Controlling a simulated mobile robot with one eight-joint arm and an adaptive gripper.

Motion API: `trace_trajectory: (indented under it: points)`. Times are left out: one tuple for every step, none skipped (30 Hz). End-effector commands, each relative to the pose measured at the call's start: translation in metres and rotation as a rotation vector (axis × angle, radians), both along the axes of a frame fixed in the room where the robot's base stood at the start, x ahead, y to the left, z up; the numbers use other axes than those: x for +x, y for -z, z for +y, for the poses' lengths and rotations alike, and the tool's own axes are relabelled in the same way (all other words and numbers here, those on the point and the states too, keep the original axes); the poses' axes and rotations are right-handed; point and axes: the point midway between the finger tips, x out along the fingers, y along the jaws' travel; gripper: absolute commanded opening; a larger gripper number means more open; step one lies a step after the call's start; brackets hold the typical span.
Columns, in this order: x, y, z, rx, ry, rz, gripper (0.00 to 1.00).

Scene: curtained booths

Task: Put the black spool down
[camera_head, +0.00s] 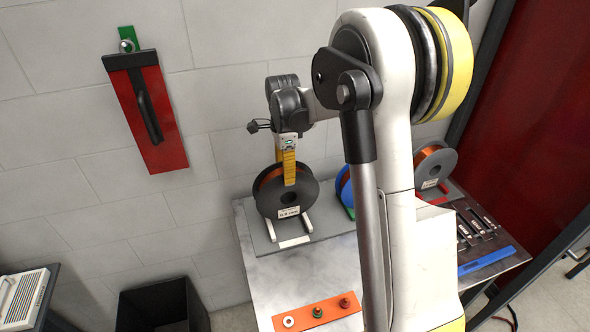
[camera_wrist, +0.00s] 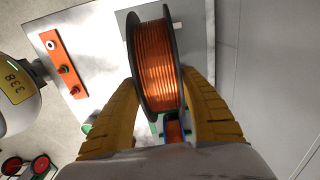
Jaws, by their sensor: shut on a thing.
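The black spool (camera_head: 273,201), wound with copper-orange wire, stands upright at the back left of the table, by a white-railed cradle (camera_head: 307,222) on a grey board (camera_head: 262,240). I cannot tell whether it rests on the rails. My gripper (camera_head: 289,180) comes from above with its yellow fingers shut on the spool. In the wrist view the fingers (camera_wrist: 160,82) lie on either side of the black spool (camera_wrist: 158,60), against its flanges. The grey board (camera_wrist: 195,18) shows beneath it.
A blue spool (camera_head: 344,188) stands just right, partly behind my arm. Another spool (camera_head: 435,165) stands farther right. An orange plate with several knobs (camera_head: 330,312) lies at the table's front. A blue bar (camera_head: 486,260) lies at right. A black bin (camera_head: 160,300) stands left of the table.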

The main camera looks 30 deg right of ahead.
Motion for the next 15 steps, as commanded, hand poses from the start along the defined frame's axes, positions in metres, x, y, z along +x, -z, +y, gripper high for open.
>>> trace_trajectory:
  points:
    - [0.0, 0.001, 0.0, 0.0, 0.0, 0.0, 0.08]
    - [0.001, 0.003, 0.0, 0.0, 0.0, 0.0, 0.08]
    - [0.001, 0.006, 0.0, 0.0, 0.001, 0.0, 0.08]
    - [0.001, 0.009, 0.0, 0.0, 0.001, 0.0, 0.08]
    - [0.0, 0.013, 0.0, 0.0, 0.001, 0.0, 0.08]
    - [0.001, 0.019, 0.0, 0.0, 0.001, 0.0, 0.08]
    - [0.0, 0.023, 0.0, 0.0, 0.001, 0.0, 0.08]
    - [0.0, 0.028, 0.0, 0.0, 0.001, 0.0, 0.08]
    - [0.0, 0.033, 0.0, 0.0, 0.001, 0.0, 0.08]
    - [0.001, 0.036, 0.0, 0.0, 0.001, 0.0, 0.08]
    - [0.001, 0.038, 0.0, 0.0, 0.001, 0.0, 0.08]
    - [0.0, 0.04, 0.0, 0.0, 0.001, 0.0, 0.08]
    - [0.0, 0.04, 0.0, 0.0, 0.001, 0.0, 0.08]
    - [0.0, 0.04, 0.0, 0.0, 0.001, 0.0, 0.08]
    - [0.0, 0.04, 0.0, 0.0, 0.001, 0.0, 0.08]
